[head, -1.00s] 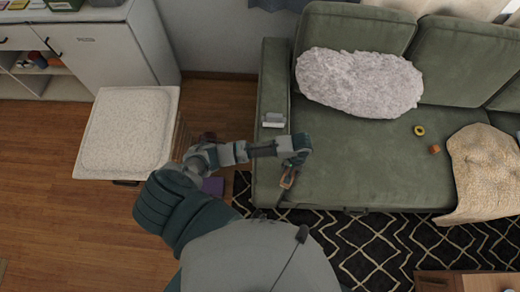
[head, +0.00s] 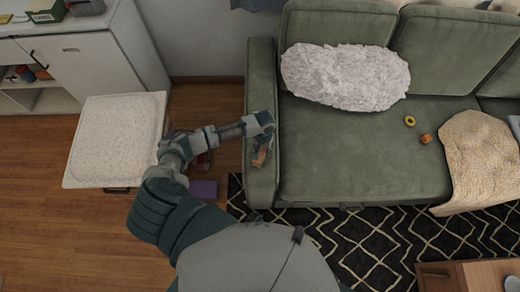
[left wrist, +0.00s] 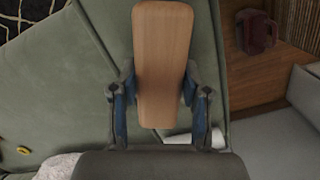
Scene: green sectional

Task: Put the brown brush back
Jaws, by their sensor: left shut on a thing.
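My left gripper (head: 263,138) is shut on the brown brush (head: 261,156), above the sofa's left armrest (head: 261,75). In the left wrist view the brush (left wrist: 163,55) shows a flat wooden back and sits between the two blue-padded fingers of the gripper (left wrist: 159,88). Its far side is hidden. A white object (left wrist: 180,139) lies on the armrest just beyond the fingers; in the head view my gripper covers that spot. My right gripper is not in view.
The green sofa (head: 350,150) holds a fluffy pillow (head: 345,77), a yellow ring (head: 410,121), an orange piece (head: 426,139) and a beige blanket (head: 475,165). A white-topped stand (head: 117,138), a dark red object (head: 203,160) and a purple item (head: 203,189) are left of it.

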